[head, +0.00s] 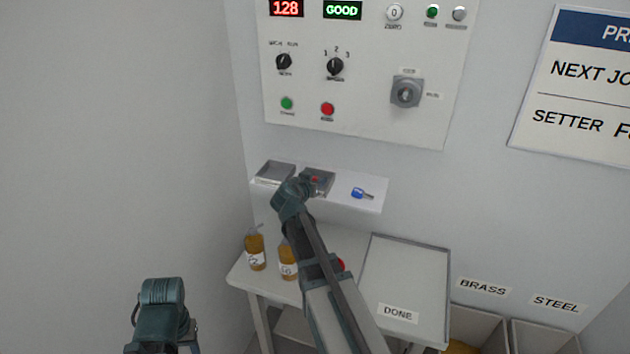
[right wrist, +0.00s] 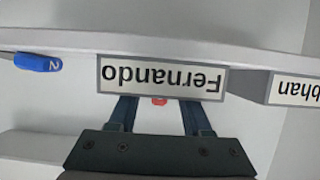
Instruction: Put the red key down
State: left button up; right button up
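The red key (head: 314,180) shows as a small red spot at the right grey tray (head: 327,174) on the wall shelf. In the right wrist view, which is upside down, the red key (right wrist: 159,100) shows between my right gripper's fingers, partly hidden by the tray's "Fernando" plate (right wrist: 162,76). My right gripper (head: 310,184) is at this tray. Its fingers (right wrist: 160,116) are spread, with a gap on each side of the key. Their tips are hidden behind the plate. My left gripper (head: 160,315) is low at the left, away from the shelf; its fingers are unclear.
A blue key (head: 362,193) lies on the white shelf (head: 345,205), right of the tray. Another grey tray (head: 275,172) stands left. Below are amber bottles (head: 255,252) and a "DONE" tray (head: 405,270) on a table. A control panel (head: 360,110) is above the shelf.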

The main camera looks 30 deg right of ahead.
jog(key=shift+r, duration=0.1)
jog(key=shift+s+a+r+p, duration=0.1)
jog(key=shift+a+r+p, duration=0.05)
jog(key=shift+r+p, duration=0.2)
jog(key=p+v, duration=0.4)
jog(key=v, duration=0.7)
jog(key=shift+s+a, duration=0.2)
jog(key=s+a+f+n+g+y, duration=0.3)
jog(key=s+a, duration=0.3)
jog(key=a, duration=0.3)
jog(key=s+a+f+n+g+y, duration=0.3)
jog(key=s+a+f+n, duration=0.3)
jog(key=a, duration=0.4)
jog(key=s+a+f+n+g+y, duration=0.3)
jog(key=s+a+f+n, duration=0.1)
jog(key=s+a, duration=0.4)
jog(key=shift+a+f+n, duration=0.25)
jog(key=shift+a+n, duration=0.15)
jog(key=shift+a, duration=0.4)
